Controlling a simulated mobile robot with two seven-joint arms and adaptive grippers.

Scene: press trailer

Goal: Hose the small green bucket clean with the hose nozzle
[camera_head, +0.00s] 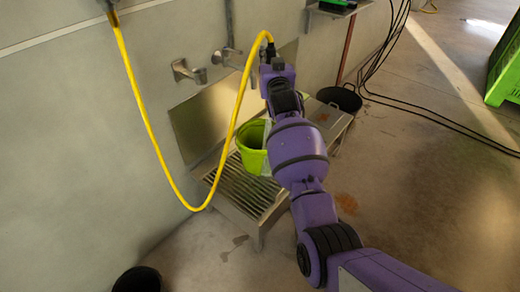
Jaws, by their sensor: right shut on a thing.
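The small green bucket (251,145) stands on a slatted metal stand (240,190) by the wall, its open top facing up. My right arm hides the bucket's right side. My right gripper (269,54) is above and beyond the bucket, shut on the black hose nozzle, which it mostly hides. The yellow hose (148,125) hangs from the wall at top left, loops down in front of the stand and rises to the gripper. No water shows. I cannot make out dirt in the bucket. My left gripper is not in view.
Wall taps (188,72) stick out left of the gripper. A black tub (340,98) stands behind the stand. Dark cables (385,50) run along the floor at right. A green crate (505,65) is at the far right.

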